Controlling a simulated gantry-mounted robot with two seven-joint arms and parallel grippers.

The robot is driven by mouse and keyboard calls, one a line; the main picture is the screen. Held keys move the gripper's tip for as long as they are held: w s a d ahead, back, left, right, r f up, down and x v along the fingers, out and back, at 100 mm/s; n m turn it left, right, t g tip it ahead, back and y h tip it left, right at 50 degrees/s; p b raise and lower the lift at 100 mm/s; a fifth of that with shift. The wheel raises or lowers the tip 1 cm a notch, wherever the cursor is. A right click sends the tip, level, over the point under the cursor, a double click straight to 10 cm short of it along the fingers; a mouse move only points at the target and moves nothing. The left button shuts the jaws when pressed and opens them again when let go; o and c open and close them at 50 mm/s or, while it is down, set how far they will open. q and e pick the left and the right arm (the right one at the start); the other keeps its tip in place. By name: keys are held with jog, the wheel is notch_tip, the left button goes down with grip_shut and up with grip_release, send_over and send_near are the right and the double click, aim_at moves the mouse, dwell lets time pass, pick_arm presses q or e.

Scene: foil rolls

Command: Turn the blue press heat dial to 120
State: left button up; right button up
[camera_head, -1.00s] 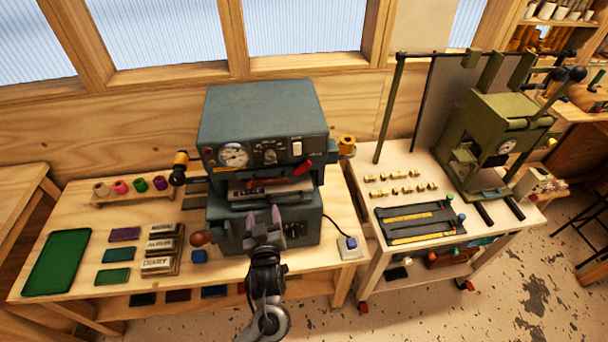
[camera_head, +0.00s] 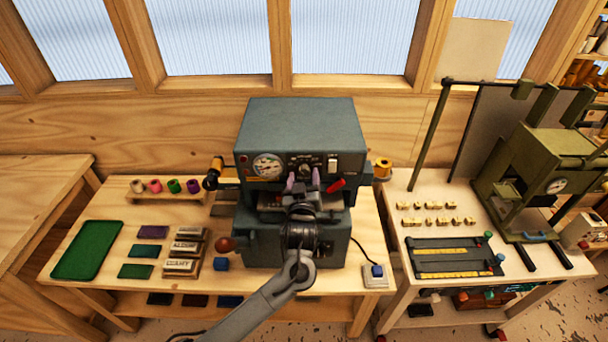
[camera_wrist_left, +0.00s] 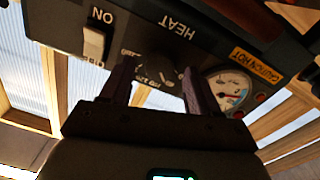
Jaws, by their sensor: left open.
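The blue press (camera_head: 300,122) stands on the wooden bench, its control panel facing me. Its heat dial (camera_head: 305,162) sits in the middle of the panel, between a round gauge (camera_head: 267,166) and a white switch (camera_head: 332,162). In the left wrist view the panel appears upside down, and the dark dial (camera_wrist_left: 158,74) lies under the HEAT label, partly hidden. My left gripper (camera_head: 303,180) is open, its two purple fingers just in front of the dial. In the wrist view the fingers (camera_wrist_left: 160,88) appear on either side of it; contact and the dial's setting cannot be told.
A red lever (camera_head: 336,185) lies right of the gripper. Foil rolls (camera_head: 173,186) and a green tray (camera_head: 88,249) are on the left of the bench. A yellow roll (camera_head: 382,167) is at the press's right side. An olive machine (camera_head: 535,180) stands farther right.

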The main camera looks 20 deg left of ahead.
pick_arm(q)
jog(key=shift+w+a, duration=0.25)
jog(key=shift+w, duration=0.45)
jog(key=c, duration=1)
jog(key=shift+c, duration=0.2)
